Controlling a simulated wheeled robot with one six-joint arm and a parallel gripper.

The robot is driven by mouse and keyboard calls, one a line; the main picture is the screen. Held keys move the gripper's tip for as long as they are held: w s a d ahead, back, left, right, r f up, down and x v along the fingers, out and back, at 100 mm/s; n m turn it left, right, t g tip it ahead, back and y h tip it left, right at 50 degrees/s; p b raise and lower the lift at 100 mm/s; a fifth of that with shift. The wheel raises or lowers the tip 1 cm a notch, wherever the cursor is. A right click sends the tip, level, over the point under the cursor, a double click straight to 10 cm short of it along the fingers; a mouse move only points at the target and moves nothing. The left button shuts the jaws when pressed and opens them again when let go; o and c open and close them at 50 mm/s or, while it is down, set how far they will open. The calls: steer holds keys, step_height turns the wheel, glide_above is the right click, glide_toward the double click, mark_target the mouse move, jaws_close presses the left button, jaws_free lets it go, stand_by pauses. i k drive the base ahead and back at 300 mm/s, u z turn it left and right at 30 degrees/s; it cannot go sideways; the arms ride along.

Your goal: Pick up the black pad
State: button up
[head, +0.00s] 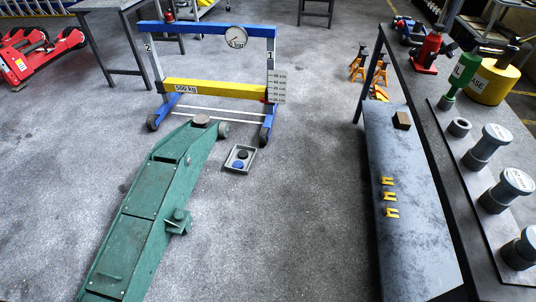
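A small grey tray (231,168) lies on the floor to the right of the green trolley jack. In it are a black round pad (243,155) toward the back and a blue round pad (238,164) toward the front. The pads are small in this view, and I cannot tell whether they touch. The green trolley jack (140,215) lies at the left, with a round brownish saddle (201,119) at its far end. My gripper is not in view.
A blue and yellow wheeled frame (210,87) with a gauge stands behind the tray. A grey bench (400,255) at the right bears yellow clips (389,196) and a dark brown block (402,120). Floor between tray and bench is clear.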

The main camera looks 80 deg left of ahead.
mark_target(243, 154)
steer(key=u, duration=2.3)
steer(key=i, duration=2.95)
steer(key=u, duration=0.65)
steer(key=i, duration=0.45)
steer(key=u, duration=0.85)
